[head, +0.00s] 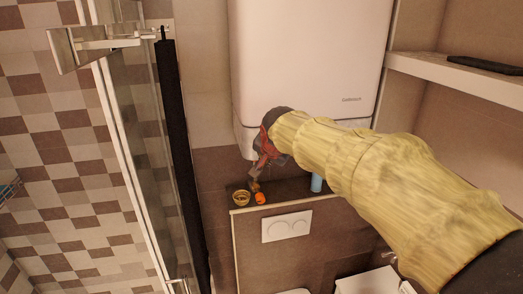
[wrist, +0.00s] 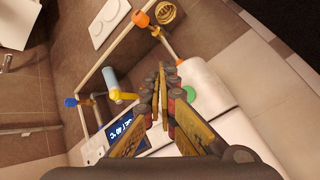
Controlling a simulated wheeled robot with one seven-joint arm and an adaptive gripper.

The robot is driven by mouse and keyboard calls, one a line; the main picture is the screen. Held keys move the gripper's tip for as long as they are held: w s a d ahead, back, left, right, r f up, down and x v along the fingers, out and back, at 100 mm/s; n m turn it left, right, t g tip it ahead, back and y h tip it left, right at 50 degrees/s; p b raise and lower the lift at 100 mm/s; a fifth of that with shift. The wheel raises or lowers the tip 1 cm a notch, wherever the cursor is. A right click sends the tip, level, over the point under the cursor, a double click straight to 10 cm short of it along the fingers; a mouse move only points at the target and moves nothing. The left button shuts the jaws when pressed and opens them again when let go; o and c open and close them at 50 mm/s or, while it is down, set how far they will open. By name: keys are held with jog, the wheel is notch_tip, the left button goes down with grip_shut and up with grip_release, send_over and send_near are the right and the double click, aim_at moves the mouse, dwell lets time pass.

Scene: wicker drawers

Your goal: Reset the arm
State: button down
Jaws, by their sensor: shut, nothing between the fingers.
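The tips show over a white surface and brown wall. The head view does not show clearly whether the tips touch anything.
A glass shower door (head: 130,130) stands left. A shelf (head: 455,75) juts out right.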

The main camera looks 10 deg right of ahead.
dwell(0.3)
jog(key=s+f+n+g+b, duration=0.1)
jog(key=s+f+n+b, duration=0.2)
jog(key=s+f, duration=0.6)
jog(key=s+f+n+g+b, duration=0.1)
jog(key=s+f+b, duration=0.6)
jog(key=s, duration=0.9)
jog(key=s+f+n+g+y+b, duration=0.1)
jog(key=s+f+n+b, duration=0.3)
jog(key=s+f, duration=0.7)
jog(key=shift+s+d+f+n+b, duration=0.15)
jog(key=shift+s+d+n+b, duration=0.2)
jog(key=shift+s+b, duration=0.4)
jog(key=shift+d, duration=0.1)
